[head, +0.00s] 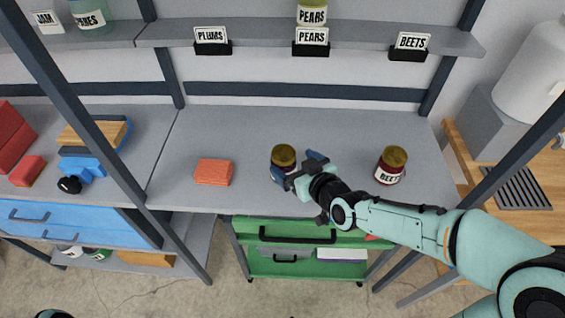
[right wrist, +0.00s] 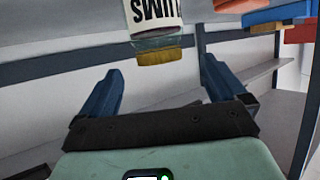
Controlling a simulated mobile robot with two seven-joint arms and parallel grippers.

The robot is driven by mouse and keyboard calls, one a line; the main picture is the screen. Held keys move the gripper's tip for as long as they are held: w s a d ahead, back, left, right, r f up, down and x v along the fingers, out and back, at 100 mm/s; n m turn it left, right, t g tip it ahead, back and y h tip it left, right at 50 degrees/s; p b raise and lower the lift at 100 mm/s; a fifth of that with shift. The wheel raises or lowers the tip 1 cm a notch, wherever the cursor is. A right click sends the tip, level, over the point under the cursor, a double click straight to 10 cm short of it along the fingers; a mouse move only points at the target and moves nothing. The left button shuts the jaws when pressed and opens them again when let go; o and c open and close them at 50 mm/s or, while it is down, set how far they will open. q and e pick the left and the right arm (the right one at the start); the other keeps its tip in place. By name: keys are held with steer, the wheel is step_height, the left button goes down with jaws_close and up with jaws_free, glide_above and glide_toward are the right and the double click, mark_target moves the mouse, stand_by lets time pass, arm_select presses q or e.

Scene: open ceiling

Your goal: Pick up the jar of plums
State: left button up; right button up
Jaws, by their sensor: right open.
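The jar of plums (head: 284,155) has a gold lid and stands on the grey shelf in the head view. Its white label, partly cut off and upside down, shows in the right wrist view (right wrist: 153,14). My right gripper (head: 295,165) is open at the jar, with its blue fingers on either side in the head view. In the right wrist view the jar lies ahead, between the lines of the open fingers (right wrist: 158,72). I cannot tell whether a finger touches it. My left gripper is not in view.
A jar of beets (head: 391,165) stands to the right, behind my right forearm. An orange block (head: 213,172) lies to the left on the shelf. An upper shelf (head: 260,34) with name cards runs above, and dark posts frame the sides. A green drawer unit (head: 265,231) is below.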

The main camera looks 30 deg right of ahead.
mark_target(280, 152)
steer(key=x, duration=0.8)
steer(key=shift+w+f+p, duration=0.2)
steer(key=shift+w+p, duration=0.1)
steer(key=shift+p, duration=0.05)
steer(key=c, duration=1.5)
steer(key=shift+c, duration=0.3)
steer(key=shift+r, duration=0.15)
